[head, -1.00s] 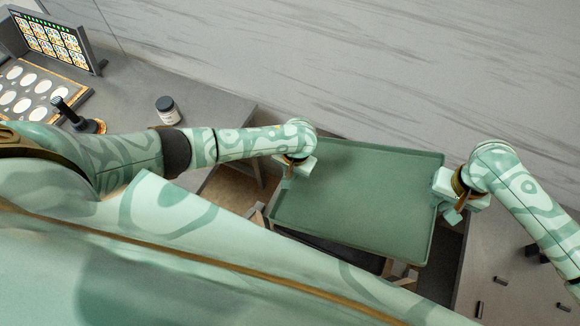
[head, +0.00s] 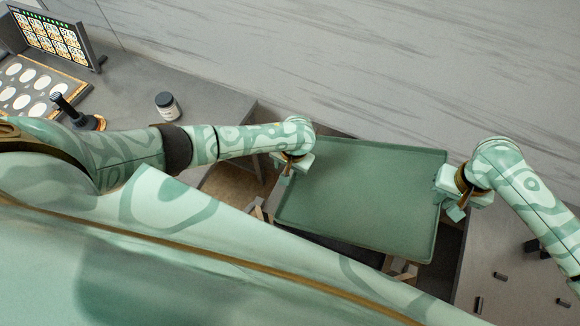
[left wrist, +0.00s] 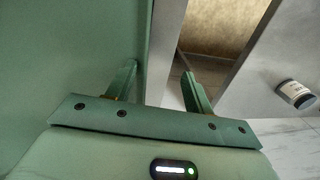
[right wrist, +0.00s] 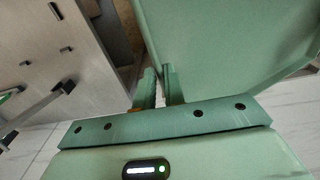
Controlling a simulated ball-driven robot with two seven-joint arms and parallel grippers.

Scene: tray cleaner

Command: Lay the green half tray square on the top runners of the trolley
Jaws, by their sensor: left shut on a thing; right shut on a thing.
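The green half tray (head: 362,200) lies roughly level above the trolley in the head view, slightly turned. My left gripper (head: 292,166) is at its left edge; the left wrist view shows the tray rim (left wrist: 150,25) between the fingers (left wrist: 158,82), which stand fairly wide. My right gripper (head: 448,193) is shut on the tray's right edge; the right wrist view shows the fingers (right wrist: 158,88) close together at the tray (right wrist: 225,45). The trolley (head: 405,268) shows only in part below the tray. The tray hides most of its top runners, and I cannot tell whether the tray touches them.
Another grey surface (head: 520,265) at the right bears several small dark pieces.

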